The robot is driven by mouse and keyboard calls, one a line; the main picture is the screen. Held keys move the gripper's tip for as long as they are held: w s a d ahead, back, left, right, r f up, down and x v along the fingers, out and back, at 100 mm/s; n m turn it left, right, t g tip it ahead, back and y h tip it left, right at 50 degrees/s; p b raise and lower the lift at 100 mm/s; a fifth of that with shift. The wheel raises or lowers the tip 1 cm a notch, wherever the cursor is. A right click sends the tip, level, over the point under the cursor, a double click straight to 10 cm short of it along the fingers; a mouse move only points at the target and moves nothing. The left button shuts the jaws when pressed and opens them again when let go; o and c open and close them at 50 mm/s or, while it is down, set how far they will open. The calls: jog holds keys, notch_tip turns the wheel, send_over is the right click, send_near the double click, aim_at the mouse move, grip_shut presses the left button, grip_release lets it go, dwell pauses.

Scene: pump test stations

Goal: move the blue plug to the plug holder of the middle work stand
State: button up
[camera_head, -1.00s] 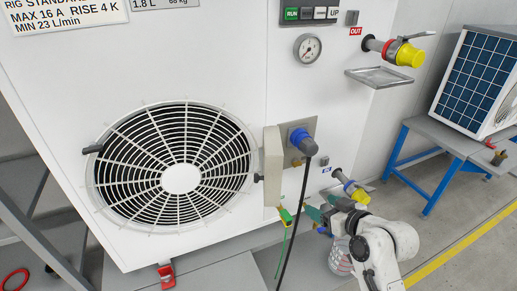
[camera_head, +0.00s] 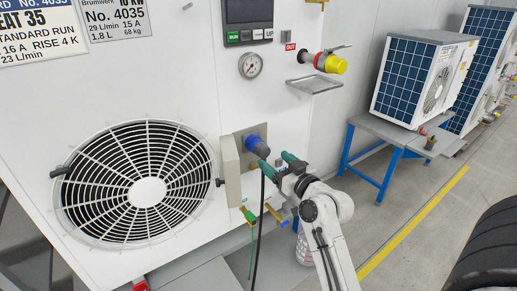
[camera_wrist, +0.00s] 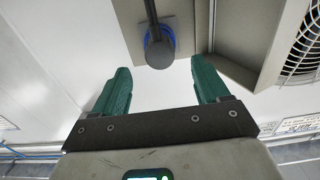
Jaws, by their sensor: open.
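The blue plug (camera_head: 256,139) sits in a grey socket plate on the front of the white test unit, with a black cable hanging from it. In the wrist view the plug (camera_wrist: 158,46) shows its dark round back and blue rim, just beyond and between the fingertips. My gripper (camera_head: 279,161), with green fingers, is open and empty, just right of and slightly below the plug. It also shows in the wrist view (camera_wrist: 161,74); the fingers appear apart from the plug. I cannot make out a plug holder.
A grey cover box (camera_head: 231,170) stands out left of the plug. A drip tray (camera_head: 314,84) and a yellow-capped outlet (camera_head: 332,64) jut out above right. A blue-legged stand (camera_head: 388,165) bears another unit (camera_head: 418,80) at the right. The floor there is open.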

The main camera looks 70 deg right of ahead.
aim_at(266, 153)
jog(key=shift+b+x, duration=0.5)
jog(key=shift+x, duration=3.7)
jog(key=shift+c, duration=0.3)
grip_shut()
jog(key=shift+v, duration=3.05)
